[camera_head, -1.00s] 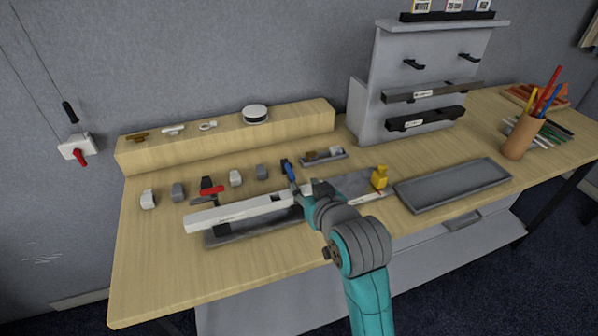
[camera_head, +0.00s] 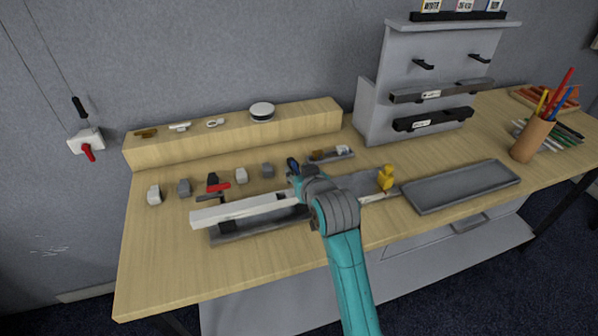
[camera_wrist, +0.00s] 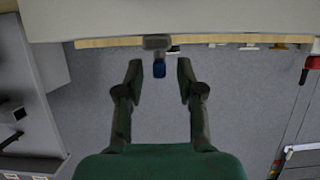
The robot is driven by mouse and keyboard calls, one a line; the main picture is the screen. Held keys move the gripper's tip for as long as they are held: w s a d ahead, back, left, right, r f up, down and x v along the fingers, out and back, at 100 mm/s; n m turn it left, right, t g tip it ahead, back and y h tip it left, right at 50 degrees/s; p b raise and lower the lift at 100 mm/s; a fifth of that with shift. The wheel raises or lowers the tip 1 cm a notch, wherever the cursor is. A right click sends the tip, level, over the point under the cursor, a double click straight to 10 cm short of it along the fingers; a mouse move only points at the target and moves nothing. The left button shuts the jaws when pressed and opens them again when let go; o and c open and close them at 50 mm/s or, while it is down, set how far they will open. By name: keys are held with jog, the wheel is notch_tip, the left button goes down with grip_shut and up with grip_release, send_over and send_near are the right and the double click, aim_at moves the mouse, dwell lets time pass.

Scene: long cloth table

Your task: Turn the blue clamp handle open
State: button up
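The blue clamp handle (camera_head: 292,164) stands near the right end of the long white bar, in the middle of the table. In the head view my gripper (camera_head: 299,180) is right at it and covers its lower part. In the wrist view the blue handle (camera_wrist: 159,69) shows as a small blue end below a grey block, between the two fingertips. My gripper (camera_wrist: 160,80) is open there, with a gap on both sides of the handle. The clamp's base is hidden by my gripper. A red clamp handle (camera_head: 218,186) lies at the bar's left part.
The white bar (camera_head: 240,209) lies on a grey base plate. A yellow piece (camera_head: 386,180) stands to the right, beside an empty grey tray (camera_head: 460,187). Several small blocks stand behind the bar, before a wooden ledge (camera_head: 235,133). The table's front left is clear.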

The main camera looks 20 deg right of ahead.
jog(key=shift+c, duration=0.2)
grip_shut()
jog(key=shift+d, duration=0.1)
jog(key=shift+w+d+n+g+y, duration=0.35)
jog(key=shift+n+g+y, duration=1.75)
jog(key=shift+n, duration=0.65)
jog(key=shift+w+d+n+g+y, duration=0.3)
jog(key=shift+n+g+y, duration=1.55)
jog(key=shift+n+y, duration=0.65)
jog(key=shift+w+d+n+g+y, duration=0.35)
jog(key=shift+n+g+y, duration=1.65)
jog(key=shift+n, duration=0.95)
